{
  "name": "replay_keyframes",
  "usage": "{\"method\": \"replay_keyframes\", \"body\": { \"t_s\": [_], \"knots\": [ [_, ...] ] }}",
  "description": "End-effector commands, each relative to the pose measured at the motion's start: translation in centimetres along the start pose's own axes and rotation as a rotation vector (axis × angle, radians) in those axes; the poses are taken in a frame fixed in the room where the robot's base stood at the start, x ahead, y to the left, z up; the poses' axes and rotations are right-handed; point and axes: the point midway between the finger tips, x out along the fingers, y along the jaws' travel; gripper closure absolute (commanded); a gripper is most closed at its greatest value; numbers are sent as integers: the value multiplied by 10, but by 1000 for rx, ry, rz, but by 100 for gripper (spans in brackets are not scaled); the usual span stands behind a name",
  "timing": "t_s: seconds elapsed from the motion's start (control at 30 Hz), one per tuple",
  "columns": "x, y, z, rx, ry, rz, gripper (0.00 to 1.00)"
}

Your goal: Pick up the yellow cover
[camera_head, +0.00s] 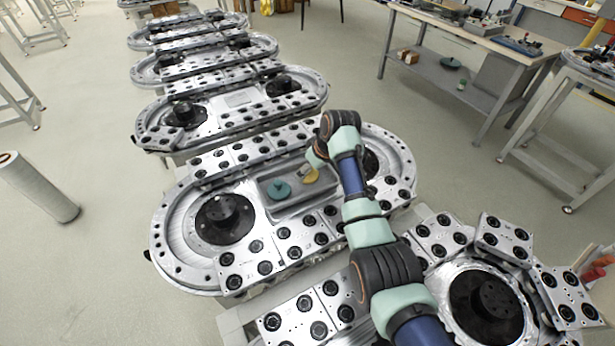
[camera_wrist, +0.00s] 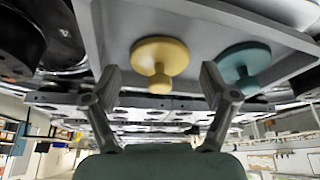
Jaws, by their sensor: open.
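The yellow cover (camera_head: 311,175) lies in a grey tray (camera_head: 274,211) set in the middle of the oval ring track. In the wrist view the yellow cover (camera_wrist: 160,60) is a round disc with a knob, between and beyond my two fingertips. My gripper (camera_wrist: 158,85) is open and empty, with the fingers on either side of the cover's knob in the picture. In the head view my gripper (camera_head: 312,160) is at the tray beside the yellow cover, partly hidden by my arm. I cannot tell whether the fingers touch the cover.
A teal cover (camera_head: 280,190) lies in the same tray, left of the yellow one; in the wrist view the teal cover (camera_wrist: 243,66) is right of my right finger. A black hub (camera_head: 225,217) stands left of the tray. Plates with black rollers (camera_head: 302,232) border the tray.

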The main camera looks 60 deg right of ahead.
Motion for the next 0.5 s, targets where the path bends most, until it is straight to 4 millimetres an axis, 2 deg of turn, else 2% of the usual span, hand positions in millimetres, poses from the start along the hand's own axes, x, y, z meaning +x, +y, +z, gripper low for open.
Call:
{"method": "replay_keyframes", "body": {
  "t_s": [0.03,0.1,0.33,0.5],
  "knots": [
    [9,0,2,0,-2,-1,15],
    [14,0,1,0,-1,0,15],
    [14,0,0,0,0,1,17],
    [14,0,0,0,0,1,45]
  ]
}}
